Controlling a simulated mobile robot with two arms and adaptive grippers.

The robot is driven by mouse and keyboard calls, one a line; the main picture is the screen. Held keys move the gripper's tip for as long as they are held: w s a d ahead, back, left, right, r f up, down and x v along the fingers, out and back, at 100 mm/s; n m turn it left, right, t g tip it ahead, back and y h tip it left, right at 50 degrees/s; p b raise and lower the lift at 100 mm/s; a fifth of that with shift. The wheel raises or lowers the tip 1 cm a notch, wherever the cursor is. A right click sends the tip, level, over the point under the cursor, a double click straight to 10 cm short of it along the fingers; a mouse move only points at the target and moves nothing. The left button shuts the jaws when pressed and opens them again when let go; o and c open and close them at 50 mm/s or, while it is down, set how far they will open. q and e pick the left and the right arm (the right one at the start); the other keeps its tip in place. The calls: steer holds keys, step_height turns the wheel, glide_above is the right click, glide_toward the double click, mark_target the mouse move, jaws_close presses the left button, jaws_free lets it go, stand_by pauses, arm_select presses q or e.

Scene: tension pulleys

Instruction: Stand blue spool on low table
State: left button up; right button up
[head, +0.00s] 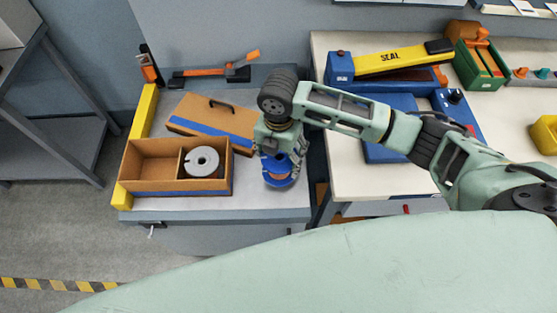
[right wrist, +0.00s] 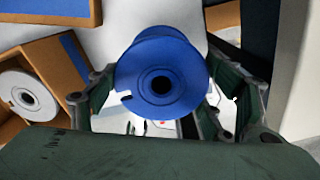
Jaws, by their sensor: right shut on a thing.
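The blue spool (right wrist: 182,85) is held in my right gripper (head: 281,178), with its round end and dark centre hole facing the wrist camera. In the head view the blue spool (head: 283,160) is partly hidden by the fingers. In the right wrist view the gripper's fingers stand on both sides of it. The gripper points down over the right part of the low table (head: 215,208). I cannot tell whether the spool touches the table top. My left gripper is not in view.
A cardboard box (head: 150,186) with two compartments stands left of the gripper, a grey spool (head: 202,161) in its right one. Its lid (head: 215,118) lies behind. A yellow bar (head: 147,117) lines the left edge. A higher white table (head: 352,181) with a sealer (head: 395,60) stands right.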

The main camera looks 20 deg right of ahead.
steer(key=shift+w+f, duration=0.35)
step_height(320, 180, down, 3)
steer(key=shift+f+p, duration=0.1)
steer(key=shift+p, duration=0.2)
steer(key=shift+f, duration=0.3)
steer(key=o, duration=1.8)
steer(key=shift+s, duration=0.1)
